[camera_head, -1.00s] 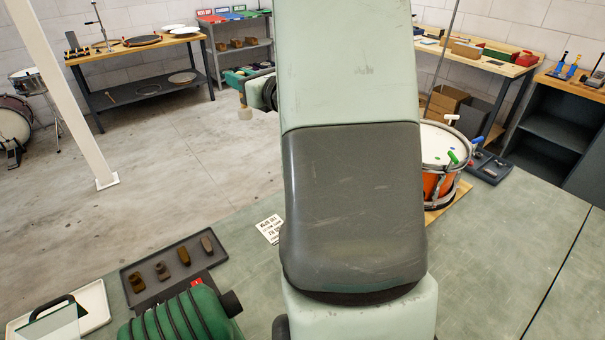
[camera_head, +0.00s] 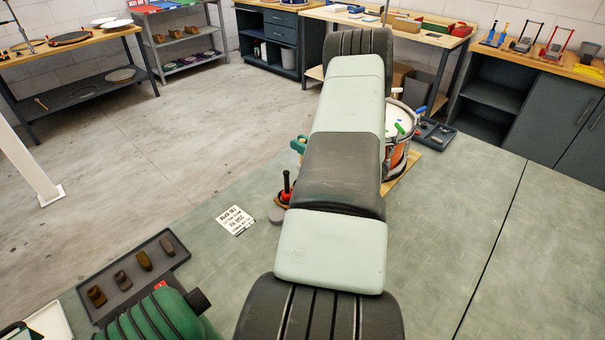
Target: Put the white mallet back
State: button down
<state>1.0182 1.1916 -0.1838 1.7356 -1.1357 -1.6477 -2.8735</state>
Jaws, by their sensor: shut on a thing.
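Only a small green part of my gripper (camera_head: 298,145) shows at the left edge of my arm, near the drum. The rest is hidden behind my arm. It is shut; the white mallet, seen hanging below it a second ago, is hidden now. Just below the gripper, a black upright handle with a red part (camera_head: 287,187) stands on a small brown base, partly covered by my arm. A grey round piece (camera_head: 276,215) lies in front of it. I cannot tell whether either belongs to the mallet's place.
An orange drum (camera_head: 398,145) with green and blue clamps stands right of my arm on a wooden board. A dark tray (camera_head: 436,133) lies beyond it. A white sign card (camera_head: 236,220) and a tray of blocks (camera_head: 110,312) lie left. The bench's right side is clear.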

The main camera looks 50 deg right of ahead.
jog(key=shift+f, duration=3.45)
jog(key=shift+f, duration=0.2)
jog(key=c, duration=1)
grip_release()
jog(key=shift+o, duration=0.2)
jog(key=shift+r, duration=0.1)
jog(key=shift+s+r, duration=0.1)
jog(key=shift+s, duration=0.1)
jog(key=s, duration=0.7)
jog(key=s+d, duration=0.1)
jog(key=s, duration=0.3)
jog(key=shift+s, duration=0.3)
